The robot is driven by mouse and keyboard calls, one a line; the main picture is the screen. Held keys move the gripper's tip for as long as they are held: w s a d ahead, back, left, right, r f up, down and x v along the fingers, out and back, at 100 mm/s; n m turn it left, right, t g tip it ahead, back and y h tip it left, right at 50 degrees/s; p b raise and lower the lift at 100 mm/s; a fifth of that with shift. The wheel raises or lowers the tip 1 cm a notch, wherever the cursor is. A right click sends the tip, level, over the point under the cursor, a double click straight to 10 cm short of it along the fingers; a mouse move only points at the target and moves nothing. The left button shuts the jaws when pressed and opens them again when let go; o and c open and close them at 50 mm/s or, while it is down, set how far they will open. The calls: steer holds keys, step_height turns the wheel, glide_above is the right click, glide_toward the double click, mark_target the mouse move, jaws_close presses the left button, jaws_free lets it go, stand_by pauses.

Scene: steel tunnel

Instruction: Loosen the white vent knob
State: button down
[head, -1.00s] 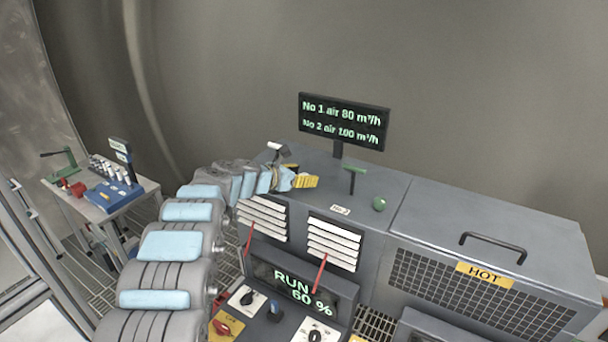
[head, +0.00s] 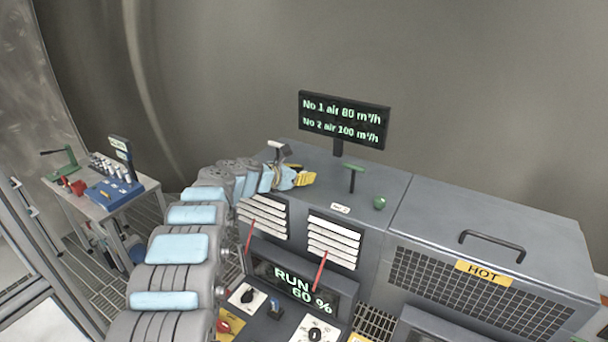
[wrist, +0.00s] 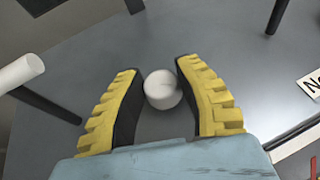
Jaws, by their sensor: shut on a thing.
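The white vent knob (wrist: 163,90) is a small round knob on the grey cabinet top. In the wrist view it sits between the two yellow ribbed fingers of my gripper (wrist: 158,72), which are shut on it, the knob lying just inside their tips. In the head view my gripper (head: 304,179) is low over the back left of the cabinet top, and the knob is hidden behind it.
A white-barred T-handle (head: 278,146) stands close behind my gripper. A green T-handle (head: 354,168) and a green ball knob (head: 379,203) are to its right. A display (head: 343,120) reads No 1 air 80, No 2 air 100 m³/h.

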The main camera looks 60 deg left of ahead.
steer(key=shift+s+f+n+g+y+b, duration=0.1)
steer(key=shift+f+n+g+y+b, duration=0.05)
steer(key=shift+n+g+y+b, duration=0.2)
steer(key=shift+n+g+y+p, duration=0.65)
steer(key=shift+n+y, duration=0.8)
steer(key=shift+n+g+y+p, duration=0.3)
steer(key=shift+n+g+y, duration=0.2)
steer(key=shift+n+y, duration=0.3)
steer(key=shift+w+n+g+y, duration=0.2)
steer(key=shift+n+g+y, duration=0.8)
steer(key=shift+n+g, duration=0.25)
steer(key=shift+d+n+g+y, duration=0.1)
steer(key=shift+n+g+y, duration=0.4)
steer(key=shift+n+g, duration=0.2)
steer(key=shift+n+g+y+b, duration=0.6)
steer(key=shift+n+g+b, duration=0.05)
steer(key=shift+n+g, duration=0.8)
steer(key=shift+n+g+b, duration=1.2)
steer(key=shift+g+b, duration=0.1)
steer(key=shift+b, duration=0.2)
steer(key=shift+s+n+g+b, duration=0.1)
steer(key=shift+n+g+b, duration=0.2)
steer(key=shift+g+b, duration=0.1)
